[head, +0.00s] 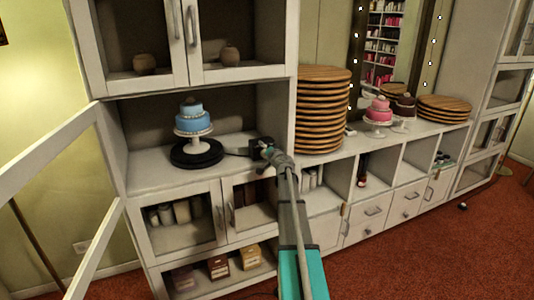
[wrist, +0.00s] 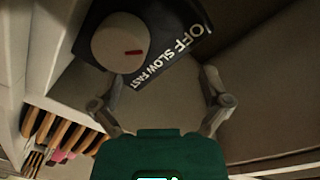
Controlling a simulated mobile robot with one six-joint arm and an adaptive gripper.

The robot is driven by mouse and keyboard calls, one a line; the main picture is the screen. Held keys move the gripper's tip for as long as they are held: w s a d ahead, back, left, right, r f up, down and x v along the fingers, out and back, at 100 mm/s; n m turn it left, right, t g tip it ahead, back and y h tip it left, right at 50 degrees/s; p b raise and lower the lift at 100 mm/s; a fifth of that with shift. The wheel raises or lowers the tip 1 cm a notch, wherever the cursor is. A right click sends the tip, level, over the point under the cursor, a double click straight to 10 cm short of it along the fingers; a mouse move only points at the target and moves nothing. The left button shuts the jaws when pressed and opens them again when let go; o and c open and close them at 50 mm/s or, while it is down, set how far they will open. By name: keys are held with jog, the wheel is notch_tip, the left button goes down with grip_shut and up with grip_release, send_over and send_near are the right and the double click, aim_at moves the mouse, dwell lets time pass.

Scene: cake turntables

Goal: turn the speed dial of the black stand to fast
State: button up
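The black stand (head: 184,158) is a round turntable on the cabinet shelf, with a blue two-tier cake (head: 191,116) on a white pedestal on it. Its black control box (wrist: 190,22) fills the upper middle of the wrist view. The white speed dial (wrist: 117,36) carries a red mark on the side facing the words OFF, SLOW and FAST. The mark lies nearest SLOW, but I cannot tell its exact setting. My gripper (wrist: 160,82) is open and empty, its fingers apart, with the dial beyond and left of the fingertips. In the head view my gripper (head: 268,150) is beside the box, partly hiding it.
Cabinet walls and the upper shelf (head: 200,88) enclose the niche. A tall stack of wooden boards (head: 320,112) stands just right of it. An open glass door (head: 60,160) juts out at left. A pink cake (head: 379,108) stands farther right.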

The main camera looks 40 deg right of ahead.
jog(key=shift+a+r+p, duration=0.1)
jog(key=shift+r+p, duration=0.25)
jog(key=shift+r, duration=0.3)
jog(key=s+a+f+n+b, duration=0.2)
jog(key=s+n+b, duration=0.1)
jog(key=s, duration=0.4)
jog(key=s+a+f+n+b, duration=0.2)
jog(key=s+f+n+b, duration=0.1)
jog(key=s, duration=0.3)
jog(key=shift+s+n, duration=0.3)
jog(key=shift+s, duration=0.1)
jog(key=shift+w+d+f, duration=0.1)
jog(key=x, duration=1.3)
jog(key=shift+w+d, duration=0.25)
jog(key=shift+w, duration=0.05)
